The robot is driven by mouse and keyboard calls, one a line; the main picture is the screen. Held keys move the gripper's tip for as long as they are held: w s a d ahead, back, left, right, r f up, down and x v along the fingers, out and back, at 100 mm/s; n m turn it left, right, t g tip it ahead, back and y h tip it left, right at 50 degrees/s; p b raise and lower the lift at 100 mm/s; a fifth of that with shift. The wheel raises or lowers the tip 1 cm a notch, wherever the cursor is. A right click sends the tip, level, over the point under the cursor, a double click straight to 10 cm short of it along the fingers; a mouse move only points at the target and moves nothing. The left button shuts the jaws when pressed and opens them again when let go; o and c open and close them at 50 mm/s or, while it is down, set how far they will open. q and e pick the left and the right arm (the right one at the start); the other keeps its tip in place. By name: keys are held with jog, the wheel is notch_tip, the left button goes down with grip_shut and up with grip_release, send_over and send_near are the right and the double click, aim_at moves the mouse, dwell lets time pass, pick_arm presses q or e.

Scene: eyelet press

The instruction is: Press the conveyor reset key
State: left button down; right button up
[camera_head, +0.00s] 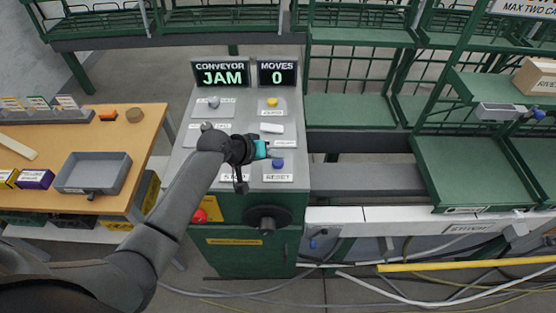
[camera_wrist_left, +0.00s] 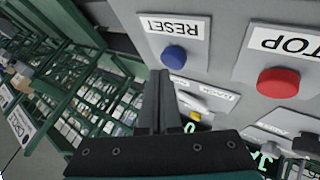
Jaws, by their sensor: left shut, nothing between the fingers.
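The blue reset key (camera_head: 278,163) sits on the grey sloped control panel (camera_head: 206,165), above its RESET label. It also shows in the left wrist view (camera_wrist_left: 174,55), next to the RESET plate. My left gripper (camera_head: 264,151) is shut and empty over the panel, just up and left of the blue key in the head view. In the left wrist view its closed fingers (camera_wrist_left: 160,78) are beside the blue key and appear apart from it. A red STOP button (camera_wrist_left: 278,82) is beside the reset key there; my arm hides it in the head view. My right gripper is not seen.
The display (camera_head: 222,75) reads CONVEYOR JAM, and another (camera_head: 277,73) reads MOVES 0. A yellow button (camera_head: 272,102) is higher on the panel. A black round knob (camera_head: 267,220) and a red button (camera_head: 199,216) are on the front. A wooden table (camera_head: 137,150) stands left.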

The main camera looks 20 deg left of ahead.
aim_at(275, 164)
pick_arm(q)
jog(key=shift+f+b, duration=0.3)
jog(key=shift+f, duration=0.35)
dwell(0.7)
dwell(0.3)
jog(key=shift+r+p, duration=0.95)
jog(key=shift+p, duration=0.15)
notch_tip(275, 164, up, 5)
jog(key=p, duration=0.5)
jog(key=shift+r, duration=0.1)
dwell(0.3)
